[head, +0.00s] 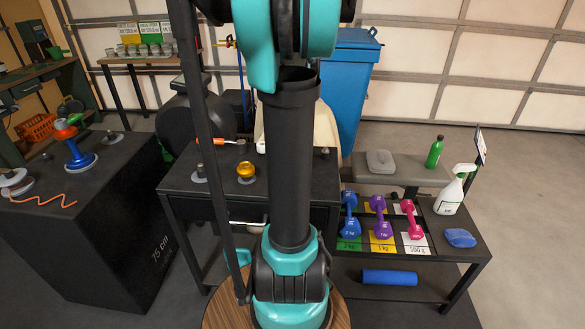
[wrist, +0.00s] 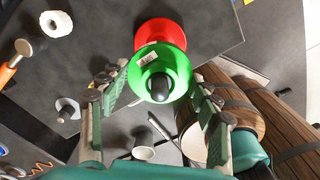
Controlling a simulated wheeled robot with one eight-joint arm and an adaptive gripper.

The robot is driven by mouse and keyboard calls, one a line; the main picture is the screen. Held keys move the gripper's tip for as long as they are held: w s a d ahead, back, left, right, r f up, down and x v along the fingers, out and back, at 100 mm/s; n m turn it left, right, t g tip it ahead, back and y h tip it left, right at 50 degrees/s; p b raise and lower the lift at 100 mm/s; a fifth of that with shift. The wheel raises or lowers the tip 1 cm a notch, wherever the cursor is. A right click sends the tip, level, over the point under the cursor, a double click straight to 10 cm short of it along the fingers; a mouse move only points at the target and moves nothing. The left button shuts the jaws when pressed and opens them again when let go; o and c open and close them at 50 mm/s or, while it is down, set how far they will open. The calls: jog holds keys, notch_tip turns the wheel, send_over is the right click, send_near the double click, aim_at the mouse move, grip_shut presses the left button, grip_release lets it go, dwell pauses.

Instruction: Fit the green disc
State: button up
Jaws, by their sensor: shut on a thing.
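In the wrist view a bright green disc (wrist: 178,66) with a small white label sits between the fingertips of my gripper (wrist: 159,74). A dark rounded peg tip (wrist: 163,86) shows at the green disc's middle. A red flanged disc (wrist: 158,30) lies just beyond it, over the dark table top; I cannot tell whether the two touch. In the head view my arm hides the gripper and both discs.
At right a rack (head: 470,248) holds dumbbells and a spray bottle (head: 451,193).

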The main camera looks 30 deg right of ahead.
dwell(0.3)
jog(key=o, duration=1.7)
jog(key=shift+o, duration=0.2)
jog(key=o, duration=0.3)
